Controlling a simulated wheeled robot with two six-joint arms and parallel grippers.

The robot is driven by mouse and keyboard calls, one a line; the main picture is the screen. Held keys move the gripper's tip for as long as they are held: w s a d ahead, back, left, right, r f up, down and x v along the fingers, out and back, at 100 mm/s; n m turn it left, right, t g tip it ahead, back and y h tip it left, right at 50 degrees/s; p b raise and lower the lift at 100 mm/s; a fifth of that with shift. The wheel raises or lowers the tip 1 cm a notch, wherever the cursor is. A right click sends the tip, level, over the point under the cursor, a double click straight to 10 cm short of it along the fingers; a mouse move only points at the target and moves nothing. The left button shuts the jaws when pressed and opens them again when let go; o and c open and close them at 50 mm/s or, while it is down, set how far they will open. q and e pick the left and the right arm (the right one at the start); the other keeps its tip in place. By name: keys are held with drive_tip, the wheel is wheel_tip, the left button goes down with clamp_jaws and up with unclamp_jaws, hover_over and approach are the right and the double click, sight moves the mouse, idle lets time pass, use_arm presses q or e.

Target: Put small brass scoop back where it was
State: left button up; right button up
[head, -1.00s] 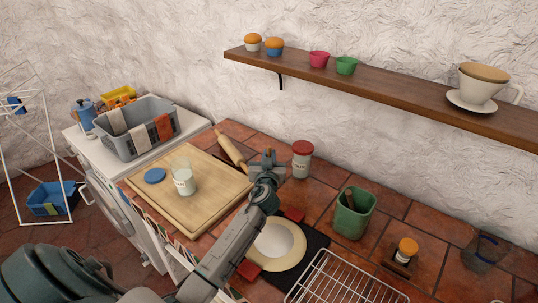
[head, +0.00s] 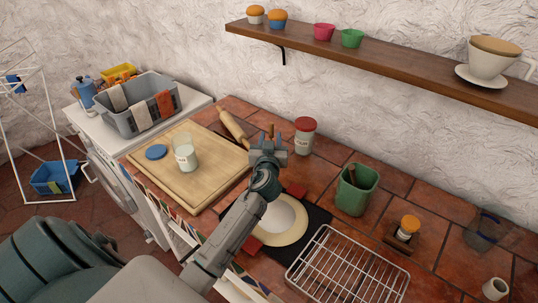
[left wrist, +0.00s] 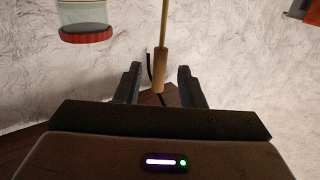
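The small brass scoop shows in the left wrist view as a thin brass stem with a wooden handle (left wrist: 159,75). The stem runs out of the top of that view, so the bowl is hidden. The handle lies between the fingers of my left gripper (left wrist: 160,83), with a visible gap on each side. In the head view my left gripper (head: 269,144) is above the counter, left of the red-lidded jar, with the brown handle tip (head: 270,130) between its fingers. The left gripper looks open. My right gripper is not in view.
The red-lidded jar (head: 304,137) stands close to the right of the gripper. The cutting board (head: 205,190) with a glass jar (head: 186,157), a rolling pin (head: 233,124), a green container (head: 355,190) and a wire rack (head: 345,268) surround it. A wall shelf (head: 400,70) runs above.

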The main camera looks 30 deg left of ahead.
use_arm(q)
drive_tip(key=b+v, duration=0.2)
drive_tip(key=v, duration=0.6)
drive_tip(key=shift+s, duration=0.25)
drive_tip(key=shift+r, duration=0.1)
